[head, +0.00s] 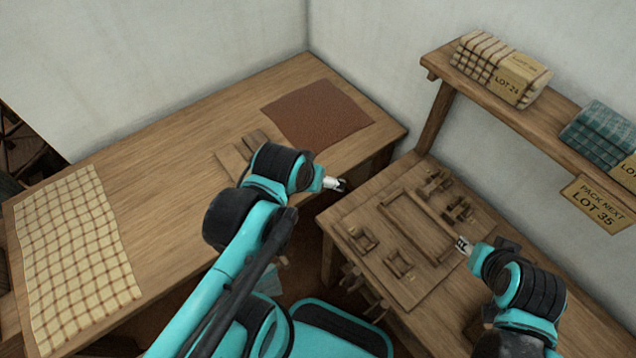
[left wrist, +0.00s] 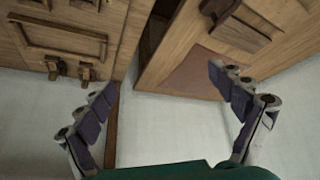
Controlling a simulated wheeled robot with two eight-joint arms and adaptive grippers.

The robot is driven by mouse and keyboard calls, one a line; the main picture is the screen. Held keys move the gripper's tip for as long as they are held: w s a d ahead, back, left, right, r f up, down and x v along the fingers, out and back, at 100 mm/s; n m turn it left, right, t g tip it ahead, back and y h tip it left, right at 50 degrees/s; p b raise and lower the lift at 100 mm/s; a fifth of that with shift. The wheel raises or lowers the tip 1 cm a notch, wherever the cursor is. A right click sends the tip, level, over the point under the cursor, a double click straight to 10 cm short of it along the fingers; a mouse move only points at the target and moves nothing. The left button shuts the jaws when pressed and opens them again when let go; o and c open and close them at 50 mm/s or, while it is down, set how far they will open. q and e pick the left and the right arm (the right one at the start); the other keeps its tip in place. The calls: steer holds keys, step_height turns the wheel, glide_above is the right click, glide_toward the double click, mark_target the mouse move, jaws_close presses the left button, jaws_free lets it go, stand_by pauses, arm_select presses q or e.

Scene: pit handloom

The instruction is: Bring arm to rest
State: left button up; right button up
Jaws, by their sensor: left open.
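My left gripper (head: 336,184) hangs in the air near the front right corner of the large wooden table, by the gap between the tables. In the left wrist view my left gripper (left wrist: 163,82) is open, with its fingers wide apart and nothing between them. My right gripper (head: 463,245) is over the right edge of the wooden fixture board (head: 405,288) on the smaller table. It is too small to tell whether its fingers are open or shut, and I see nothing held in it.
A checked cloth (head: 75,255) lies on the large table (head: 165,165), left of a brown mat (head: 318,113). A wall shelf (head: 552,110) at the right bears a checked bundle (head: 500,68) and a teal bundle (head: 600,135). A sign (head: 600,203) hangs from it.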

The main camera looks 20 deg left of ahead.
arm_select(q)
steer(key=shift+s+d+r+m+t, duration=0.1)
steer(key=shift+s+d+m+t, duration=0.15)
steer(key=shift+d+m, duration=0.25)
steer(key=shift+s+d+r+m+t, duration=0.1)
steer(key=shift+s+d+m+t, duration=0.15)
steer(key=shift+d+m, duration=0.2)
